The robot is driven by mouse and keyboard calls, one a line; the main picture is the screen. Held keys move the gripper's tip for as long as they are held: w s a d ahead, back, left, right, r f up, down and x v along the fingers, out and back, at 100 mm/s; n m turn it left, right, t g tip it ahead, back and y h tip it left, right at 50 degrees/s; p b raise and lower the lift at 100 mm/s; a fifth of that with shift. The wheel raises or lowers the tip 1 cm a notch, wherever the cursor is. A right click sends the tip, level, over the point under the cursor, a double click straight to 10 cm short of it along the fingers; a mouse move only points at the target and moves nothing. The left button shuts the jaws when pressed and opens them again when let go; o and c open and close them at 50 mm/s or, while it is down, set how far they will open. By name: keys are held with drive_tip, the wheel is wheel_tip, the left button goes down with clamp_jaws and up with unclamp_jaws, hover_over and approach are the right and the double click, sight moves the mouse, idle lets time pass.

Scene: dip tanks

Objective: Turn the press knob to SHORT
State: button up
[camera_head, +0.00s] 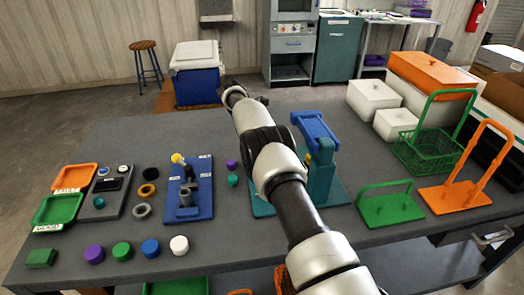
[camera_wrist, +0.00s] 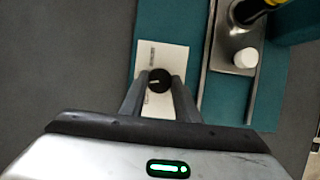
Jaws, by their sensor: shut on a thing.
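The press (camera_head: 322,175) is teal with a blue lever arm, standing right of my arm in the head view. In the wrist view its knob (camera_wrist: 160,79) is a round black dial with a pale pointer mark towards its left side. The knob sits on a white label plate (camera_wrist: 174,55) on the teal base. The small print on the plate is too blurred to read, so I cannot tell which setting the mark faces. My gripper (camera_wrist: 160,84) is shut on the knob, one finger on each side. My arm hides the gripper and knob in the head view.
A metal fixture (camera_wrist: 236,52) with a white button lies right of the knob. A blue fixture (camera_head: 188,190), coloured caps and trays stand left on the table. A green stand (camera_head: 390,210), an orange stand (camera_head: 450,196), a green basket (camera_head: 432,150) and white boxes stand right.

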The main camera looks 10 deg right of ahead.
drive_tip(key=o, duration=1)
drive_tip(key=shift+o, duration=0.2)
drive_tip(key=shift+r, duration=0.15)
drive_tip(key=p+v, duration=0.1)
drive_tip(key=v, duration=0.4)
drive_tip(key=shift+a+r+p, duration=0.1)
drive_tip(key=shift+r+p, duration=0.3)
drive_tip(key=p+v, duration=0.1)
drive_tip(key=p, duration=0.3)
drive_tip(key=shift+a+r+p, duration=0.2)
drive_tip(key=shift+p, duration=0.1)
